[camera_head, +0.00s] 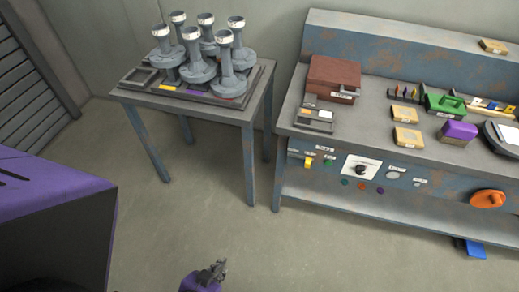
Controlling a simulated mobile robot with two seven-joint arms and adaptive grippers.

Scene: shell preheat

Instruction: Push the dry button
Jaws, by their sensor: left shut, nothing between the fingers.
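The workbench's front panel (391,176) carries several controls, and their labels are too small to read, so I cannot tell which is the dry button. A white plate with a black knob (360,169) sits there. Below it is a row of small round buttons: green (345,182), orange-red (362,186) and another (380,190). To the left are a yellow switch (308,162) and a green one (328,162). My left gripper (219,268) is shut and empty at the bottom of the view, over the floor, well apart from the panel. My right gripper is out of view.
A small table (187,104) at the upper left holds several grey funnel-like pieces (190,58). On the workbench (377,126) are a brown box (334,78), a green case (445,104) and a purple block (458,131). An orange knob (488,199) protrudes at right. The floor between is clear.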

